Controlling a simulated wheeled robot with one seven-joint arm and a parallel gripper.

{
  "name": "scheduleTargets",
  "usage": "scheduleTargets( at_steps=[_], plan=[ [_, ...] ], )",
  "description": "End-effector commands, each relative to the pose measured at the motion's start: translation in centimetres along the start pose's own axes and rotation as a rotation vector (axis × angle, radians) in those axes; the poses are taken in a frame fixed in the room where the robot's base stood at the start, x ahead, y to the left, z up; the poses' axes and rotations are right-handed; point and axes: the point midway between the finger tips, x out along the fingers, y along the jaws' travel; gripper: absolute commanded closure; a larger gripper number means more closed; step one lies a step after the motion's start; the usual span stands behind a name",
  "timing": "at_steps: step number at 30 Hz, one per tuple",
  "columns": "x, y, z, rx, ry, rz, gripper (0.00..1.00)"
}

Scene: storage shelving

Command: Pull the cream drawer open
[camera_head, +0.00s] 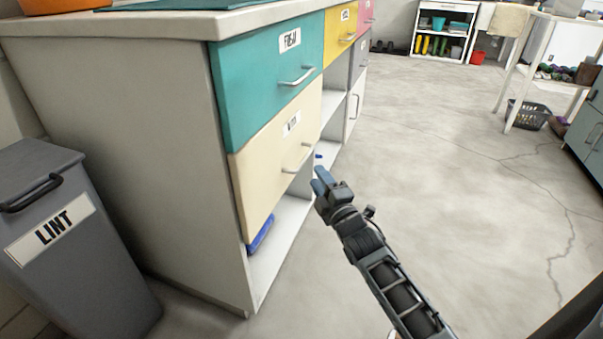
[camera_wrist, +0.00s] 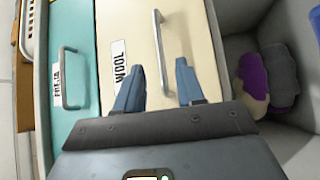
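The cream drawer (camera_head: 272,163) is below the teal drawer (camera_head: 262,80) in the cabinet and looks shut in the head view. In the wrist view the cream drawer front (camera_wrist: 190,40) carries a label reading WOOL and a silver bar handle (camera_wrist: 161,52). The handle (camera_head: 298,158) also shows in the head view. My gripper (camera_head: 321,182) is in front of the cabinet, just right of and below the handle. In the wrist view my gripper (camera_wrist: 160,85) has its two blue fingers apart, with the lower end of the handle between them in the picture. Contact cannot be told.
A grey LINT bin (camera_head: 70,240) stands left of the cabinet. An open shelf compartment (camera_head: 285,235) with a blue item (camera_head: 261,233) lies under the cream drawer. The floor (camera_head: 440,200) to the right is clear; a black basket (camera_head: 529,114) stands farther off.

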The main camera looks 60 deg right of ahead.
Motion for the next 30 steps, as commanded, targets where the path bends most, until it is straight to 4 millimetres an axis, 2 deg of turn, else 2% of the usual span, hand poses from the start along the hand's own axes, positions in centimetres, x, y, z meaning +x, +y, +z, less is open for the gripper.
scheduleTargets(
  at_steps=[18, 24, 30],
  plan=[
    [5.9, 0.5, -0.2, 0.002, 0.000, 0.001, 0.62],
    [7.0, 0.2, -0.1, 0.002, 0.000, -0.001, 0.62],
    [7.3, 0.1, -0.1, 0.004, 0.001, -0.001, 0.62]
  ],
)
